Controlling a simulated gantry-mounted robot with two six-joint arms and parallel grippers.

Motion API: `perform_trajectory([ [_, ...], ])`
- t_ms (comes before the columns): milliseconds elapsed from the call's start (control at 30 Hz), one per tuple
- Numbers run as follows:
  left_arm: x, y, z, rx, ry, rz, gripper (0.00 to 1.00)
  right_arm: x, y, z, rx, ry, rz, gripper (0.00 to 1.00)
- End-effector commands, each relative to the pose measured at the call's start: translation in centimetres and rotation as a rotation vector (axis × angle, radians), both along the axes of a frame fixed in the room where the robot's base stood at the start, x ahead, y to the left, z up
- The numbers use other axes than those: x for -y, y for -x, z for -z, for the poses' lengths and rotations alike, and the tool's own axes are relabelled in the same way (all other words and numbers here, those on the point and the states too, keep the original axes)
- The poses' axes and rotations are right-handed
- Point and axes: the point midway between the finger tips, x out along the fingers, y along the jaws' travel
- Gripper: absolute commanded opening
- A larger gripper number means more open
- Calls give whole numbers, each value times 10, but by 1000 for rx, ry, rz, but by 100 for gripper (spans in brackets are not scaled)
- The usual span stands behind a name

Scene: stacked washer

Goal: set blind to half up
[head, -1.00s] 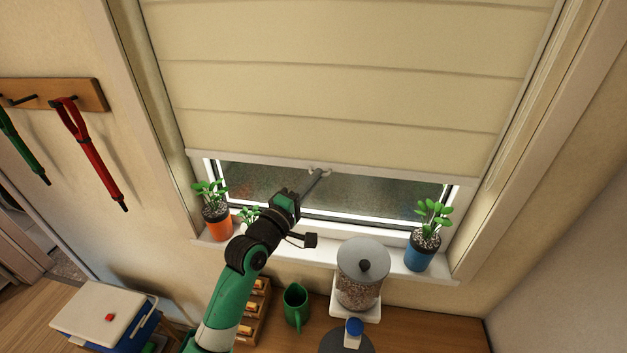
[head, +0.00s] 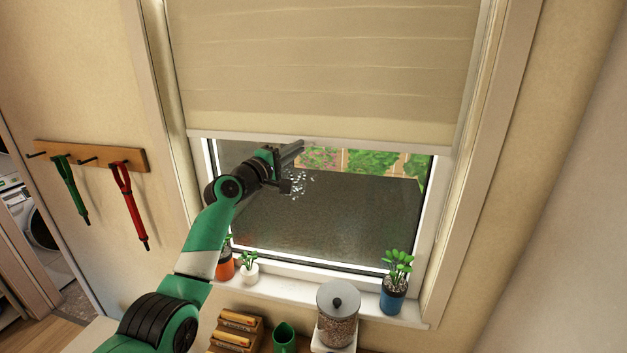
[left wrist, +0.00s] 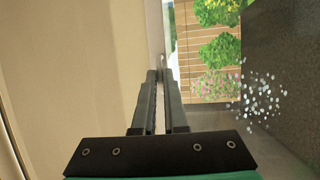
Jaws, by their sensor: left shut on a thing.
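The cream roman blind (head: 320,60) hangs in the window frame, its pale bottom rail (head: 385,145) level across the upper part of the glass. The window is uncovered below it. My left gripper (head: 298,146) is at the middle of the rail, shut on the small pull at its lower edge. The pull is mostly hidden by the fingers. In the left wrist view the two fingers (left wrist: 162,76) meet close together at the rail (left wrist: 155,40), with the blind fabric (left wrist: 80,60) to their left. My right gripper is not in view.
The sill (head: 290,290) holds an orange pot (head: 224,268), a white pot (head: 248,274) and a blue pot (head: 392,298) with plants. Below are a glass jar (head: 338,325) and a green mug (head: 284,338). A hook rack (head: 90,153) hangs at left.

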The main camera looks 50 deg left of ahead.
Motion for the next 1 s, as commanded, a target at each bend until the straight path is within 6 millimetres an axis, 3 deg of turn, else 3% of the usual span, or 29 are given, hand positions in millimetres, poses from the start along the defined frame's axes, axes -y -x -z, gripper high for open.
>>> perform_trajectory([
  [33,0,-1,-24,5,0,6,0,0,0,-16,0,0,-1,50],
  [233,-2,-1,-51,3,-1,8,0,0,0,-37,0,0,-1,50],
  [767,-3,-1,-57,0,1,6,0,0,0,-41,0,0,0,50],
  [800,-3,-1,-57,0,1,6,13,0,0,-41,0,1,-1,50],
  [900,-3,-1,-56,0,1,6,31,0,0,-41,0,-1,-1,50],
  [1000,-3,-1,-56,0,0,6,40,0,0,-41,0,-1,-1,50],
])
